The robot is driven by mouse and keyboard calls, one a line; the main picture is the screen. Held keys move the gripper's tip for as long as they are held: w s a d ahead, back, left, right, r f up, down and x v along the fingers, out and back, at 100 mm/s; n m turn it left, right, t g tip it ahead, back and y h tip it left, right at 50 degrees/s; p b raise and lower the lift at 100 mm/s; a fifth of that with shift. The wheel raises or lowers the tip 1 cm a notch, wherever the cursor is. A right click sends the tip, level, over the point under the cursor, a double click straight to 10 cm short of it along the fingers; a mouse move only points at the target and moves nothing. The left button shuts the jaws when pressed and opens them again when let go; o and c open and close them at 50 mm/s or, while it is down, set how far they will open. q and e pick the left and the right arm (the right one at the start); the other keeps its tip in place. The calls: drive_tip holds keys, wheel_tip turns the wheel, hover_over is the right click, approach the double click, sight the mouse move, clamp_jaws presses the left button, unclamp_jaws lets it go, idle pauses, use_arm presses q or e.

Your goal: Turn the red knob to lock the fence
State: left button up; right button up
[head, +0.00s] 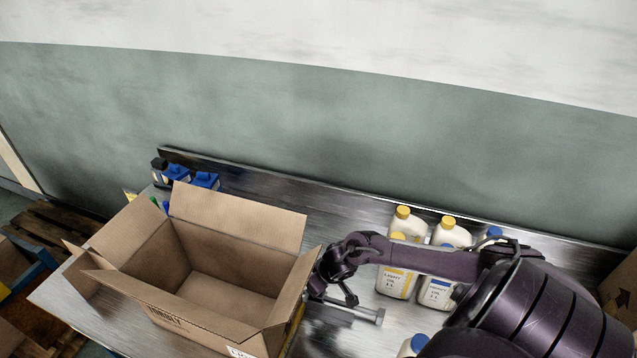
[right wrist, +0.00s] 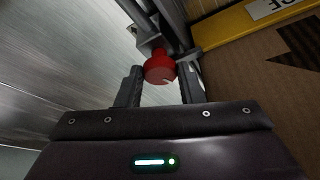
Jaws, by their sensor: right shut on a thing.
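The red knob (right wrist: 160,69) shows in the right wrist view between the two fingers of my right gripper (right wrist: 162,84), which is shut on it. The knob sits at a dark metal bracket of the fence (right wrist: 172,22). In the head view my right gripper (head: 334,282) is at the right side of the open cardboard box, by a grey metal bar (head: 352,310) of the fence. The knob is hidden there behind my gripper and arm. My left gripper is in neither view.
The open, empty cardboard box (head: 225,272) stands on the steel table (head: 85,308). White bottles with yellow caps (head: 403,212) and blue-capped ones stand behind and beside my right arm. Blue-topped containers (head: 205,180) are at the back left. A yellow strip (right wrist: 236,30) runs beside the box.

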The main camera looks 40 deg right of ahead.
drive_tip(key=shift+w+r+m, duration=0.1)
drive_tip(key=shift+m, duration=0.2)
drive_tip(key=o, duration=1)
drive_tip(key=shift+c, duration=0.2)
drive_tip(key=v, duration=0.7)
drive_tip(key=shift+r, duration=0.3)
